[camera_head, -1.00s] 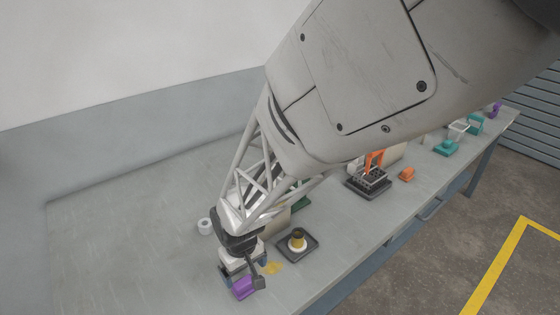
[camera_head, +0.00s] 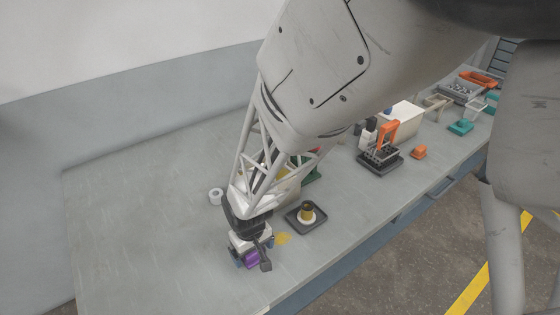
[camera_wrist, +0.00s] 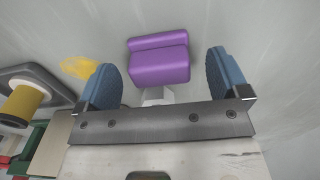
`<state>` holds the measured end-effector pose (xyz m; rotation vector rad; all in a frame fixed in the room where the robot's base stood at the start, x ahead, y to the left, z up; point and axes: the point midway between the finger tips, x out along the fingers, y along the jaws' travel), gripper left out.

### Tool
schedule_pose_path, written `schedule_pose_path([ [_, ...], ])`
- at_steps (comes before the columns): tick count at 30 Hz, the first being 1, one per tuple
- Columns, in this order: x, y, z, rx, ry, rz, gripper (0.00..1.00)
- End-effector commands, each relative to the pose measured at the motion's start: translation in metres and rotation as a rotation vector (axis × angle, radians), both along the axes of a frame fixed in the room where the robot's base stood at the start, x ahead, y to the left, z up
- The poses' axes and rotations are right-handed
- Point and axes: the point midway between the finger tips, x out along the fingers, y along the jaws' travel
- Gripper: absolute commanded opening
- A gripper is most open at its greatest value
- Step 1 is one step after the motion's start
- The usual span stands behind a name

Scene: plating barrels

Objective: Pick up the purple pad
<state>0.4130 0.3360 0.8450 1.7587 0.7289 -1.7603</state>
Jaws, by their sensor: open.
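The purple pad (camera_wrist: 159,60) is a small block with a stepped top, lying on the grey bench. In the wrist view it sits ahead of my gripper (camera_wrist: 164,80), between the lines of the two blue fingers. The fingers are spread wide with nothing held. A small pale piece shows between the pad and the gripper's bar. In the head view the pad (camera_head: 252,259) shows at the gripper (camera_head: 252,257), low over the bench and partly hidden by it. I cannot tell whether a finger touches the pad.
A dark tray (camera_head: 291,219) with a yellow spool (camera_head: 306,212) stands to the right. A yellow stain (camera_wrist: 78,67) marks the bench beside the pad. A white roll (camera_head: 215,196) lies behind. The bench's left side is clear.

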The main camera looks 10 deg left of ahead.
Motion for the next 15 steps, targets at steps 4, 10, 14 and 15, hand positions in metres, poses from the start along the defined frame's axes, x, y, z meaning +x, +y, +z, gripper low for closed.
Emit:
schedule_pose_path([
  [4,0.0002,-0.0001,-0.0109,0.0,0.0,0.0,0.94],
  [10,0.0004,0.0,-0.0136,0.001,-0.001,0.0,0.94],
  [14,0.0004,0.0,-0.0134,0.001,-0.001,-0.001,0.94],
  [15,0.0004,0.0,-0.0134,0.001,-0.001,-0.001,0.94],
])
